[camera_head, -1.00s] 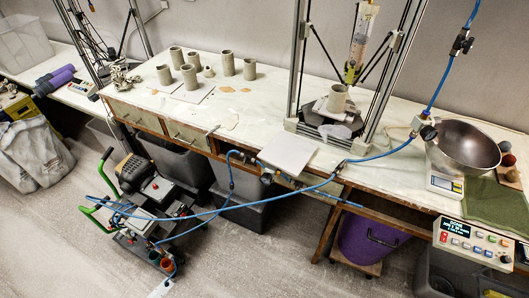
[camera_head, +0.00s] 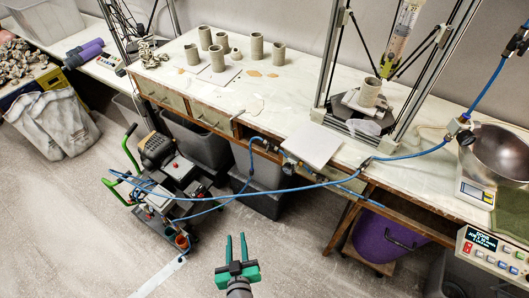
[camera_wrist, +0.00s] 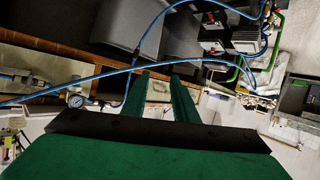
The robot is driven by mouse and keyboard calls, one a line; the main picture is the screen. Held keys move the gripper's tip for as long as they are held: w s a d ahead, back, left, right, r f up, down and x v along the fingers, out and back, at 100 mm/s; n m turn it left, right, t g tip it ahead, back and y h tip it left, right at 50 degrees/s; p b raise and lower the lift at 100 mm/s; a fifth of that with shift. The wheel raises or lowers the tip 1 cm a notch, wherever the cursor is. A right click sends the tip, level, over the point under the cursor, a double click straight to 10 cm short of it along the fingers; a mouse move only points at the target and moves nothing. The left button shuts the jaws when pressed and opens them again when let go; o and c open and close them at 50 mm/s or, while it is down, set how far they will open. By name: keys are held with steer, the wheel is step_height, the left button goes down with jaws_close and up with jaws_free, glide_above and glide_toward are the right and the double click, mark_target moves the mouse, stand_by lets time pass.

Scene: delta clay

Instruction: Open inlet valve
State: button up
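My gripper (camera_head: 236,240) is raised over the bare floor, in front of the workbench, open and empty. In the wrist view its two green fingers (camera_wrist: 162,97) are apart with nothing between them. A run of metal fittings (camera_head: 268,148) sits on the bench's front edge, joined to blue hose. In the wrist view a round gauge (camera_wrist: 76,100) shows there, left of the fingers and apart from them. A black hose valve (camera_head: 519,43) hangs at the upper right, and another fitting (camera_head: 463,134) is near the steel bowl. Which one is the inlet valve I cannot tell.
A compressor (camera_head: 165,185) with green handles stands on the floor at left. Blue hose (camera_head: 300,189) crosses between it and the bench. Grey bins (camera_head: 258,178) and a purple bucket (camera_head: 385,235) are under the bench (camera_head: 300,95). The floor around my gripper is clear.

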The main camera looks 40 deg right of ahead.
steer(key=w+d+r+m+g+h, duration=0.1)
steer(key=w+d+r+m+h, duration=0.35)
steer(key=w+d, duration=0.3)
steer(key=m+g+h, duration=0.4)
steer(key=m+h, duration=0.2)
steer(key=m, duration=0.1)
glide_toward(268, 147)
steer(key=x, duration=0.7)
steer(key=shift+w+d, duration=0.15)
steer(key=shift+d, duration=0.05)
jaws_close()
